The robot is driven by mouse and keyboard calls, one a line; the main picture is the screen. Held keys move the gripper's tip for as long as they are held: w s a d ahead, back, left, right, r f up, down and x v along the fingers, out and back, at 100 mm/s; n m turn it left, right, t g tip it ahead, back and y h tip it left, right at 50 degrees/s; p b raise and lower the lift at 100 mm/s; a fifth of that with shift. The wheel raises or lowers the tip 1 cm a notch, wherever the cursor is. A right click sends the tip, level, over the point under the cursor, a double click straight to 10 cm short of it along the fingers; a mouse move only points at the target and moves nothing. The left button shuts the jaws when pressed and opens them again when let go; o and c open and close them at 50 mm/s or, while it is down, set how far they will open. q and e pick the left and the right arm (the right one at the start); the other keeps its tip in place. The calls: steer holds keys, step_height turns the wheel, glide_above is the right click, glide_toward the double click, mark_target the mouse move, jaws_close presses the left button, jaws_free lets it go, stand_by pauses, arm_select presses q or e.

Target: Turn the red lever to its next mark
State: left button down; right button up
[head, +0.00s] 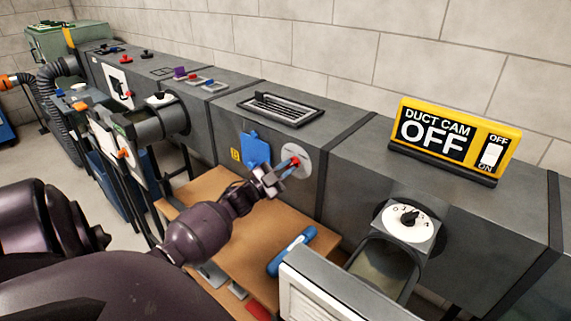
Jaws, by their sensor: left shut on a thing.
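The red lever (295,161) sits on a round pale plate (304,152) on the front side of the long grey duct. Only its red tip shows clearly; the rest is behind my gripper. My left gripper (279,174) reaches up from the lower left and is shut on the lever. Marks on the plate are too small to read, so I cannot tell which mark the lever points to. My right gripper is not in view.
A blue flap (256,149) is on the duct just left of the lever. A numbered white dial (408,220) and a yellow "DUCT CAM OFF" box (455,139) are to the right.

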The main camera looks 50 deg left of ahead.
arm_select(q)
steer(key=shift+w+r, duration=0.15)
steer(key=shift+r, duration=0.3)
steer(key=c, duration=1.2)
jaws_free()
steer(key=shift+o, duration=0.2)
steer(key=shift+w+d+f, duration=0.1)
steer(key=shift+d+f, duration=0.05)
steer(key=shift+f, duration=0.15)
steer(key=shift+s+f, duration=0.2)
steer(key=shift+s, duration=0.25)
steer(key=v, duration=0.6)
steer(key=shift+s, duration=0.25)
